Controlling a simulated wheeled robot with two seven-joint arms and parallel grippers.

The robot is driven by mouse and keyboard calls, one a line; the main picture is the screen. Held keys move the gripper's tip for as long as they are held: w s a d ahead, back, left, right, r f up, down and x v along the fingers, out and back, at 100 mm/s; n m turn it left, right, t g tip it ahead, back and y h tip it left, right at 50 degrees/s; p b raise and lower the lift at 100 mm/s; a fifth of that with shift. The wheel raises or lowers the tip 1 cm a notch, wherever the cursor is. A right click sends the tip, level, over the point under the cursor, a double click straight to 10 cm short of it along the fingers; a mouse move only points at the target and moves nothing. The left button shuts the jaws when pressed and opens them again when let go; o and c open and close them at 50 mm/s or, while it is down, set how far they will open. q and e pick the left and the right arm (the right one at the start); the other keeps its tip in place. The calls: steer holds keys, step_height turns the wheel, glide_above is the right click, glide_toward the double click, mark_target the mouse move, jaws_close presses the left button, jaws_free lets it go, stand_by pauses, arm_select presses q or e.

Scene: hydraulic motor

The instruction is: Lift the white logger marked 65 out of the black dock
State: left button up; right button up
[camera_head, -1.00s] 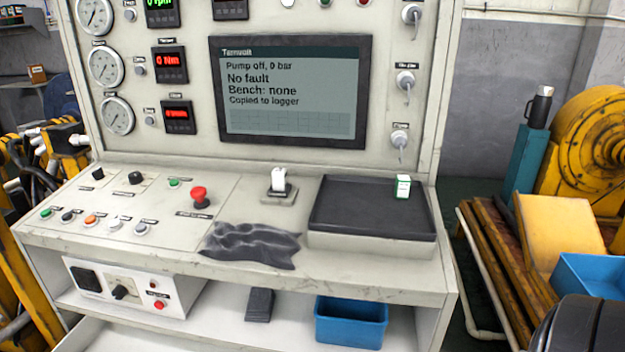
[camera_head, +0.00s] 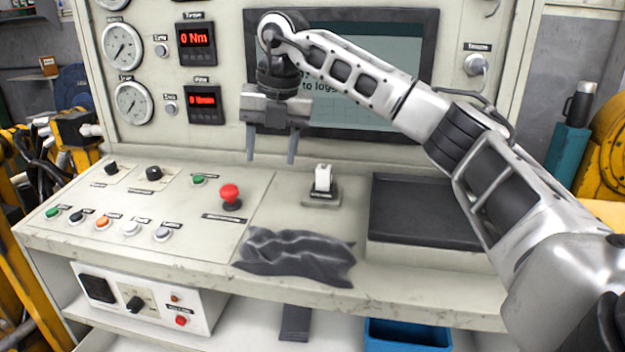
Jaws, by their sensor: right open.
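The white logger (camera_head: 323,177) stands upright in a small dock (camera_head: 321,197) on the bench top, just right of the button panel. The dock's base looks grey with a dark front. The number on the logger is too small to read. My right gripper (camera_head: 271,158) points down with its two fingers apart and empty. It is above the bench, to the left of the logger and higher in the picture, in front of the lower left part of the screen. My left gripper is not in view.
A red mushroom button (camera_head: 230,194) stands left of the dock. A crumpled dark cloth (camera_head: 294,256) lies in front of it. A black-topped tray (camera_head: 425,211) is to the right, partly behind my right arm.

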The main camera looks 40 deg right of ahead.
steer(key=s+d+r+m+h, duration=0.2)
steer(key=d+r+m+h, duration=0.15)
steer(key=d+r, duration=0.4)
steer(key=b, duration=0.1)
glide_toward(323, 168)
steer(key=shift+y, duration=0.25)
steer(key=x, duration=0.5)
steer(key=shift+w+d, duration=0.15)
steer(key=shift+d, duration=0.25)
steer(key=x, duration=0.2)
steer(key=p+x, duration=0.1)
steer(key=x, duration=0.1)
steer(key=shift+s+a+f, duration=0.1)
steer(key=shift+s+f, duration=0.1)
steer(key=shift+f, duration=0.05)
steer(key=shift+w+f, duration=0.15)
steer(key=shift+f, duration=0.45)
steer(key=c, duration=1.1)
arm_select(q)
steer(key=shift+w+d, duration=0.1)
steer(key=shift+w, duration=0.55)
arm_select(e)
steer(key=shift+c, duration=0.3)
steer(key=shift+r, duration=0.2)
